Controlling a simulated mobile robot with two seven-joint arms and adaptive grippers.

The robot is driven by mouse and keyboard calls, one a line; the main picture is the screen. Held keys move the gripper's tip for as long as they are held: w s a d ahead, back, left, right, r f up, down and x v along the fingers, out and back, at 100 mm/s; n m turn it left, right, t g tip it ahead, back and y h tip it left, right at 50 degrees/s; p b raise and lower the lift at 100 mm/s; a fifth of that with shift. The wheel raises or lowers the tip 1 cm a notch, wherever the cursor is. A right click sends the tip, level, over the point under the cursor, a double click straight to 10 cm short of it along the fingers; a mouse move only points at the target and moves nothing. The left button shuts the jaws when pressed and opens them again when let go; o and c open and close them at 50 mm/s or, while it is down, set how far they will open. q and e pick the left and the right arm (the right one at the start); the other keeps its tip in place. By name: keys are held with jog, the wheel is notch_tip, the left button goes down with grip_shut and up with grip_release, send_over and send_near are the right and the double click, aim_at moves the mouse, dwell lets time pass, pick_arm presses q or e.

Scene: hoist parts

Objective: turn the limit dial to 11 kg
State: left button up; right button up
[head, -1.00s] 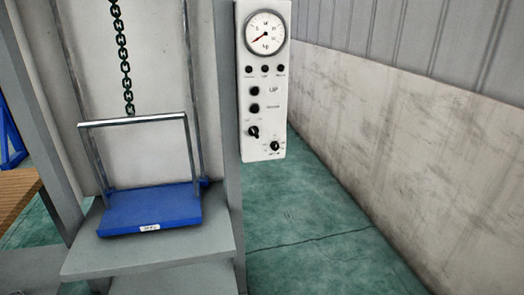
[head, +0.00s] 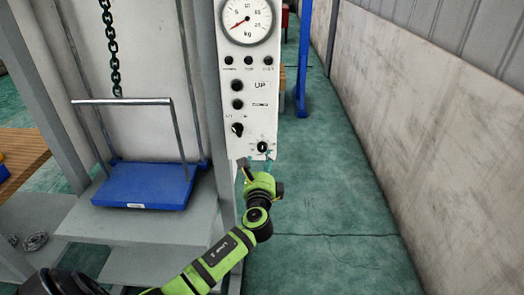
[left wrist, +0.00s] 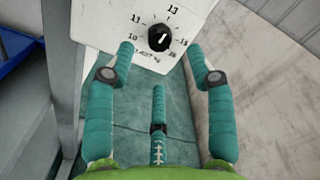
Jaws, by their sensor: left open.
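The limit dial (head: 262,147) is a black knob at the bottom right of the white control panel (head: 229,117). In the left wrist view the dial (left wrist: 159,38) has numbers around it, including 10, 11 and 13. Its white mark points up and slightly right, away from the 11 at its left. My left gripper (head: 255,165), green with teal fingers, is just below the dial in the head view. In the left wrist view its open fingers (left wrist: 161,52) stand left and right of the dial, apart from the knob, with nothing held. My right gripper is not in view.
Above the dial are another black knob (head: 237,129), several buttons and a round kg gauge (head: 247,18). A blue load platform (head: 145,186) stands on a grey step at the left. A wall (head: 420,130) runs along the right, with clear green floor before it.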

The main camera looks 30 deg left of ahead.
aim_at(262, 149)
pick_arm(q)
jog(key=shift+x, duration=3)
jog(key=shift+f, duration=0.1)
grip_shut()
